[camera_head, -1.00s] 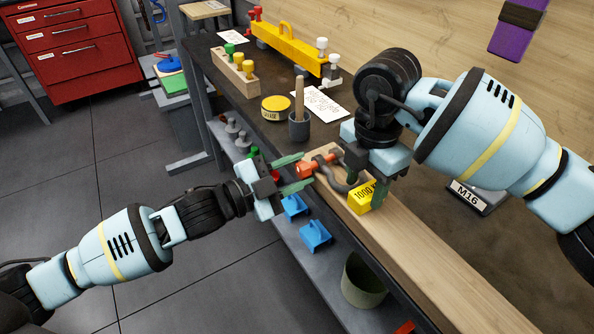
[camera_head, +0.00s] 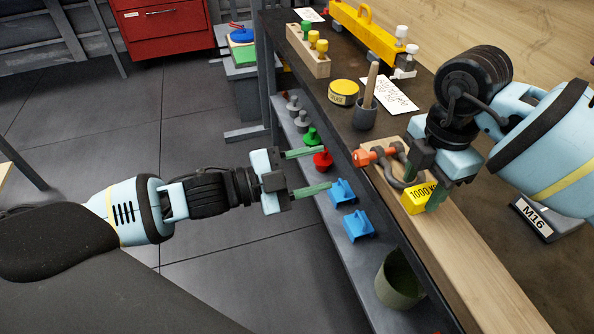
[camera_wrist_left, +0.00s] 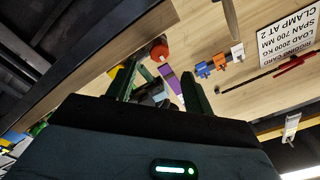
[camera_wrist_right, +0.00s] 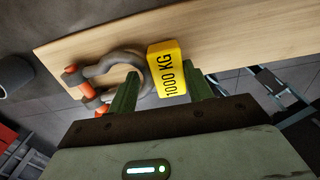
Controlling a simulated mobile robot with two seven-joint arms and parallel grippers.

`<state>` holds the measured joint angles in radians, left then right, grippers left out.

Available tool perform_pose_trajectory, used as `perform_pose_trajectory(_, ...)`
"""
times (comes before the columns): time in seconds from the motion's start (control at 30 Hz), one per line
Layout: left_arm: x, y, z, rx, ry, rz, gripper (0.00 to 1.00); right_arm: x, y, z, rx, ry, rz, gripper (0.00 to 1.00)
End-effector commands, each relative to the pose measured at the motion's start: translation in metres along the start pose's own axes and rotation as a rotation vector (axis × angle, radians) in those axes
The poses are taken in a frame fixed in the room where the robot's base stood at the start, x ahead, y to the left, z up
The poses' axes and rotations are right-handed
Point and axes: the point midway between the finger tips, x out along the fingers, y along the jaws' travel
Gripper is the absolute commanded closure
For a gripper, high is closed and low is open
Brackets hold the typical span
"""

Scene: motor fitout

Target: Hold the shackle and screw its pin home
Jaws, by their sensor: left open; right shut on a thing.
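The grey bow shackle (camera_head: 412,178) lies at the left end of a wooden beam on the bench, with its orange pin (camera_head: 372,157) pointing left. It also shows in the right wrist view (camera_wrist_right: 112,66). A yellow 1000 KG block (camera_head: 419,198) sits against the bow. My left gripper (camera_head: 328,170) is open and empty, left of the pin with a clear gap. In the left wrist view the orange pin head (camera_wrist_left: 159,51) shows beyond the fingers. The pin's threads are hidden.
Blue fittings (camera_head: 358,225), a red piece (camera_head: 322,159) and a green piece (camera_head: 311,137) stand on the lower shelf under my left gripper. A bin (camera_head: 400,280) is below.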

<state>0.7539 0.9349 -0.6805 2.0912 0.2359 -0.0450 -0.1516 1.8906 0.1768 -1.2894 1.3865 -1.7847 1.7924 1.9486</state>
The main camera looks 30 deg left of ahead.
Motion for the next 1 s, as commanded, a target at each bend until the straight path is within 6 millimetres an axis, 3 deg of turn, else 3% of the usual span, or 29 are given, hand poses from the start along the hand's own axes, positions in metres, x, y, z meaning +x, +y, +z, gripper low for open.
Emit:
perform_pose_trajectory(0.3,-0.029,0.0,0.001,0.001,-0.002,0.0,0.48,0.0,0.0,-0.001,-0.001,0.001,0.0,0.77)
perform_pose_trajectory(0.67,-0.032,0.0,0.0,0.002,0.0,0.0,0.48,0.0,0.0,0.0,0.0,0.0,0.0,0.77)
perform_pose_trajectory(0.7,-0.032,0.0,0.0,0.002,0.0,0.0,0.48,0.0,0.0,0.0,0.0,0.0,0.0,0.47)
perform_pose_trajectory(0.87,-0.032,0.0,0.0,0.002,0.0,0.0,0.48,0.0,0.0,0.0,0.0,0.0,0.0,0.26)
perform_pose_trajectory(1.0,-0.032,0.0,0.0,0.002,-0.001,0.0,0.48,0.0,0.0,0.0,0.0,0.0,0.0,0.24)
